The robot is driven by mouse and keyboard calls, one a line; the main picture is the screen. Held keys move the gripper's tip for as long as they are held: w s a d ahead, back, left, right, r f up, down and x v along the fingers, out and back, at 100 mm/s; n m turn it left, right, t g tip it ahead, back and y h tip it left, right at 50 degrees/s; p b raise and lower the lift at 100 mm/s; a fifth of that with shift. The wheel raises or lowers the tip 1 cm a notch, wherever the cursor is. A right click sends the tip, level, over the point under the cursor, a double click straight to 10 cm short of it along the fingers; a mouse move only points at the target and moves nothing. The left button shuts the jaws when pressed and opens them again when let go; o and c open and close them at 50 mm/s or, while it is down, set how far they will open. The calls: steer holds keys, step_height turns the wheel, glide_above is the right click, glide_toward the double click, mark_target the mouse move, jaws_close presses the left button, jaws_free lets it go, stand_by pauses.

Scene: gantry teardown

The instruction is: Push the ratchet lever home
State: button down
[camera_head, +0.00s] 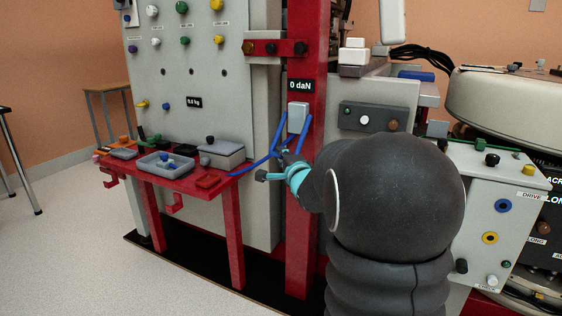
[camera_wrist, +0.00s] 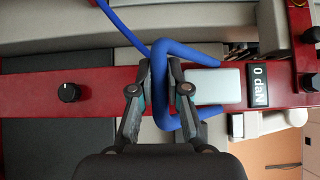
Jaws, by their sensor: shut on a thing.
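The ratchet is a pale grey block (camera_head: 298,117) on the red upright, under the "0 daN" display; it also shows in the wrist view (camera_wrist: 216,86). A bent blue bar (camera_wrist: 190,49), which looks like its lever, loops around the block's end nearest my gripper. It also shows in the head view (camera_head: 304,132). My gripper (camera_wrist: 158,68) is shut on the near side of this blue loop, with a finger on each side. In the head view my gripper (camera_head: 284,160) is partly hidden by my own arm. The exact contact is hidden between the fingers.
A red shelf (camera_head: 222,188) with grey trays and small parts stands at left. A dark knob (camera_wrist: 69,92) sits on the red upright. A white control box (camera_head: 500,205) with knobs is at right. Open floor (camera_head: 60,250) lies at far left.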

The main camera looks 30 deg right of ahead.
steer(key=w+d+f+n+t+b, duration=0.1)
steer(key=w+d+f+b, duration=0.3)
steer(key=d, duration=0.2)
steer(key=shift+w+f+n+t, duration=0.25)
steer(key=shift+n+t, duration=0.05)
steer(key=shift+n, duration=0.1)
stand_by(0.5)
steer(key=c, duration=1.1)
jaws_free()
steer(key=shift+c, duration=0.2)
steer(key=s+a+f, duration=0.1)
steer(key=s, duration=1)
steer(key=shift+s+a+f, duration=0.25)
steer(key=shift+s+f, duration=0.1)
steer(key=shift+s, duration=0.05)
